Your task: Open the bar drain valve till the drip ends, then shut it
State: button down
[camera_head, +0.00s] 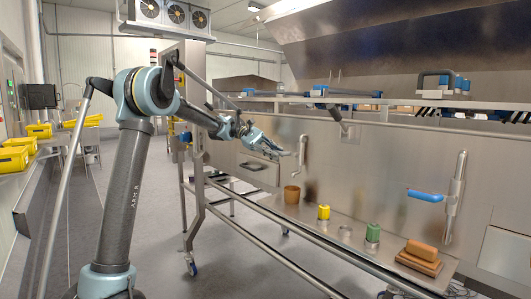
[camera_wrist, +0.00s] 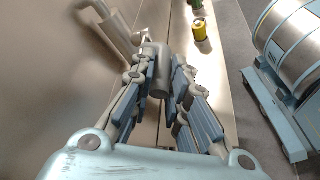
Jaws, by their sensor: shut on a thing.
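The handle's far end lies beside the pipe (camera_wrist: 112,30). A second upright pipe (camera_head: 455,200) with a blue lever (camera_head: 426,195) is on the wall farther right; the lever points left, roughly level. An orange-brown cup (camera_head: 291,195) stands on the shelf below my gripper. I cannot make out any drip, and the fingers partly hide the handle.
A rail edges the shelf's front. Grey floor (camera_head: 237,265) lies open in front of it.

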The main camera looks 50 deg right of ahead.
dwell(0.4)
jog(key=c, duration=1.6)
grip_release()
jog(key=shift+f, duration=0.1)
jog(key=shift+o, duration=0.2)
jog(key=v, duration=0.7)
jog(key=shift+w, duration=0.4)
